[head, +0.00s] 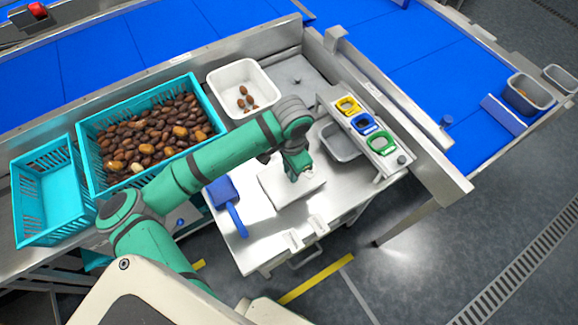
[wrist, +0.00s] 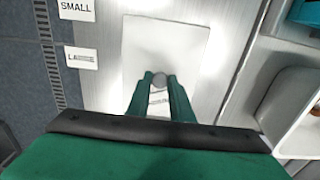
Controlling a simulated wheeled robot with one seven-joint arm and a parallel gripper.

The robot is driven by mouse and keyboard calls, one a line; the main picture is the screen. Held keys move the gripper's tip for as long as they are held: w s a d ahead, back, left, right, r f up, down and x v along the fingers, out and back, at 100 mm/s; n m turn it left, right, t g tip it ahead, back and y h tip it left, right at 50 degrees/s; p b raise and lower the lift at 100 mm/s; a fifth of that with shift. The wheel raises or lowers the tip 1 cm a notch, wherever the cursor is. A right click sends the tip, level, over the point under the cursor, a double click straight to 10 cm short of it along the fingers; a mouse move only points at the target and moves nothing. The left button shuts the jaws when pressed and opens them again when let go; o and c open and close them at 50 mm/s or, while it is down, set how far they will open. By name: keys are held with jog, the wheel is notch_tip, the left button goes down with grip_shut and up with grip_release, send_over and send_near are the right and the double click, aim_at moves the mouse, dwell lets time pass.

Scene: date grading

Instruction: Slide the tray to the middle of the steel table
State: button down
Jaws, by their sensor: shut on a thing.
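The tray (head: 276,197) is a flat white rectangle lying on the steel table (head: 255,245), near the middle of its open top in the head view. My gripper (head: 300,176) is over the tray's right part in the head view. My arm hides part of the tray's far side in the head view.
A blue scoop (head: 223,193) lies left of the tray. A grey bin (head: 343,147) and a rack of coloured frames (head: 362,124) stand to the right. A white tub (head: 225,80) with several dates is behind. Two label cards (head: 303,240) lie at the front edge.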

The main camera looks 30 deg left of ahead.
aim_at(296, 184)
jog(key=shift+s+d, duration=0.3)
jog(key=shift+d, duration=0.25)
jog(key=shift+s+d, duration=0.3)
jog(key=shift+d, duration=0.2)
dwell(0.4)
jog(key=c, duration=1.1)
grip_release()
notch_tip(296, 184, up, 8)
dwell(0.4)
jog(key=shift+d, duration=0.1)
dwell(0.4)
